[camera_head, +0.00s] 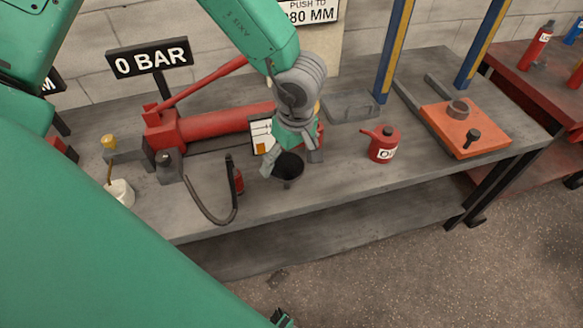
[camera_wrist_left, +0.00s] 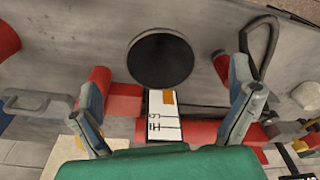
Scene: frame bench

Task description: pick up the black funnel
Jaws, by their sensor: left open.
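The black funnel (camera_head: 287,167) stands upright on the grey bench, near its front edge, with its round dark mouth facing up. My left gripper (camera_head: 291,158) is open right by the funnel, its fingers spread on either side of it in the head view and partly over its far side. In the left wrist view the funnel (camera_wrist_left: 160,60) shows whole as a dark disc, ahead of and between the open fingers (camera_wrist_left: 170,72). Nothing is held. I cannot tell whether a finger touches it.
A red cylinder tool (camera_head: 212,124) and a white card (camera_head: 262,136) lie behind the funnel. A red oil can (camera_head: 383,145) stands right, with bare bench between.

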